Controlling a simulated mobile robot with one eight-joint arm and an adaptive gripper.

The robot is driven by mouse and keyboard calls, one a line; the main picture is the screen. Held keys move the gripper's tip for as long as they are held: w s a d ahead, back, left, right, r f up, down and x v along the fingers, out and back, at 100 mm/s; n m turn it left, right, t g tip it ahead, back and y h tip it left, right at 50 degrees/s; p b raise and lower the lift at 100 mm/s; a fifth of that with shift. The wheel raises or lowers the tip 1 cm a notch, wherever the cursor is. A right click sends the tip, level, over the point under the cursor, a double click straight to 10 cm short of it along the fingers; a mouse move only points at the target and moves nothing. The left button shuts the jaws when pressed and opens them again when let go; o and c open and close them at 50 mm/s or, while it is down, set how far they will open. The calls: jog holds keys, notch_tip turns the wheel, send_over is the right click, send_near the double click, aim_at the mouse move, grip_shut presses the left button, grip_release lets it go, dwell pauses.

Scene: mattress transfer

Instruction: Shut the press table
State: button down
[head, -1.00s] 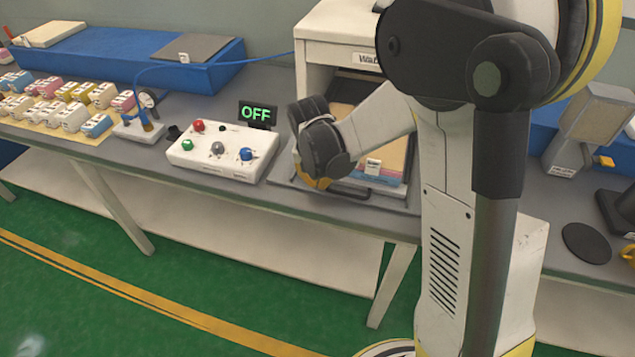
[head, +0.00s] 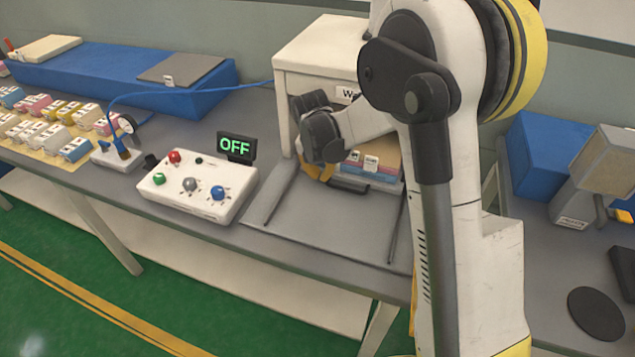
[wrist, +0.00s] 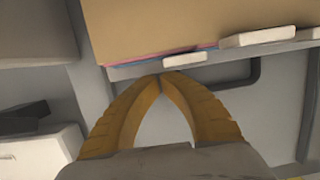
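The press table (head: 385,185) is a grey sliding plate with a dark handle (head: 348,187) at its front. It carries a layered tan, pink and blue stack (head: 380,163) and is mostly inside the white press housing (head: 312,72). How far it is in is partly hidden by my arm. My gripper (head: 323,173) is in front of the table's front edge, left of the handle. In the wrist view, its yellow fingertips (wrist: 161,77) meet with nothing between them. They are at the table's front edge (wrist: 135,71), apparently touching it; the handle (wrist: 248,75) is to their right.
Two dark rails (head: 270,192) flank clear grey bench in front of the press. A white control box (head: 197,190) with coloured knobs stands left, by a sign (head: 236,147) reading OFF. Several labelled small blocks (head: 60,130) lie further left. A black disc (head: 597,314) is at right.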

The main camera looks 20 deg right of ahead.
jog(key=shift+w+d, duration=0.8)
jog(key=shift+w, duration=0.3)
jog(key=shift+w+d, duration=0.8)
jog(key=shift+w, duration=0.3)
jog(key=shift+a, duration=0.1)
